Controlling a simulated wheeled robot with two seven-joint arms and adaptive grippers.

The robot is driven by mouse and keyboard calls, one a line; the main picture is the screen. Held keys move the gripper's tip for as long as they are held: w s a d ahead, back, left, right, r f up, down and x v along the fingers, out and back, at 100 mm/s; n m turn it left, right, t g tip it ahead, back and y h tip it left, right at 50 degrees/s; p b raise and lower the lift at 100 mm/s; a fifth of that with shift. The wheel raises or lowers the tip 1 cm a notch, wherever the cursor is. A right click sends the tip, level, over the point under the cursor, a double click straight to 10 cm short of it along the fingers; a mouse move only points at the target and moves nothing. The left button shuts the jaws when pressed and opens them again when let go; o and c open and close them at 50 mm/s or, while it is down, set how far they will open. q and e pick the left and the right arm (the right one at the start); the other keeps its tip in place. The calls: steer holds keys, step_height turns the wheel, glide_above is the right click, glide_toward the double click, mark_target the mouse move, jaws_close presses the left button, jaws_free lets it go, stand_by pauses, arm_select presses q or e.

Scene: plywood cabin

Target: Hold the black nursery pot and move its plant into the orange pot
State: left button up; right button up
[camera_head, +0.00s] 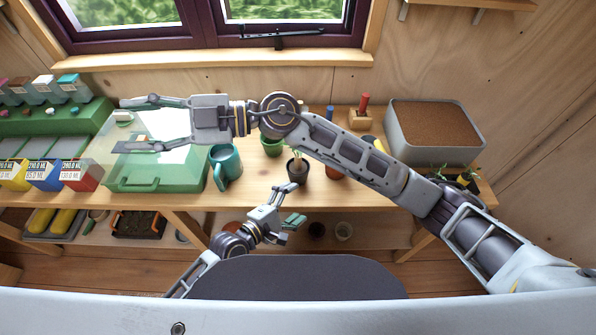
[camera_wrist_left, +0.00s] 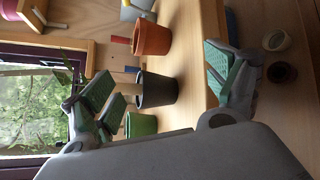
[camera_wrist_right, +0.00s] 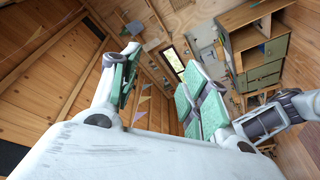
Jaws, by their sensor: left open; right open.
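The black nursery pot (camera_head: 298,171) stands upright near the bench's front edge, and it shows in the left wrist view (camera_wrist_left: 159,91). Something pale rises from it; its plant is not clear. Green leaves (camera_wrist_left: 66,76) show behind a left finger, and I cannot tell which pot they belong to. The orange pot (camera_wrist_left: 152,39) stands beside the black pot; in the head view my right arm partly hides it (camera_head: 333,171). My left gripper (camera_head: 292,207) is open and empty in front of the black pot, apart from it. My right gripper (camera_head: 122,125) is open and empty above the green box.
A green pot (camera_head: 272,147) and teal mug (camera_head: 232,165) stand left of the black pot. The clear-lidded green box (camera_head: 150,183) is further left. A soil-filled tray (camera_head: 437,130) is at the right. Small pots (camera_head: 343,231) sit on the lower shelf. My right arm crosses above the bench.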

arm_select(q)
steer(key=n+t, duration=0.1)
steer(key=n, duration=0.2)
arm_select(e)
steer(key=w+d+f+n+t+h, duration=0.1)
steer(key=w+d+f+h, duration=0.15)
steer(key=f+h, duration=0.5)
steer(key=w+d+f+h, duration=0.1)
steer(key=d+f+h, duration=0.3)
steer(key=f, duration=0.6)
arm_select(q)
steer(key=n+t+y, duration=0.2)
steer(key=n+t, duration=0.2)
steer(key=n, duration=0.8)
glide_toward(298, 169)
steer(key=s+a+f, duration=0.2)
steer(key=shift+s, duration=0.1)
arm_select(e)
steer(key=w+d+m+t+h, duration=0.4)
steer(key=w+d+h, duration=0.5)
steer(key=w+d, duration=0.4)
steer(key=d, duration=0.4)
steer(key=shift+w+f+t, duration=0.3)
steer(key=shift+w, duration=0.05)
arm_select(q)
steer(key=shift+d, duration=0.15)
steer(key=shift+x, duration=6.9)
steer(key=shift+r, duration=0.1)
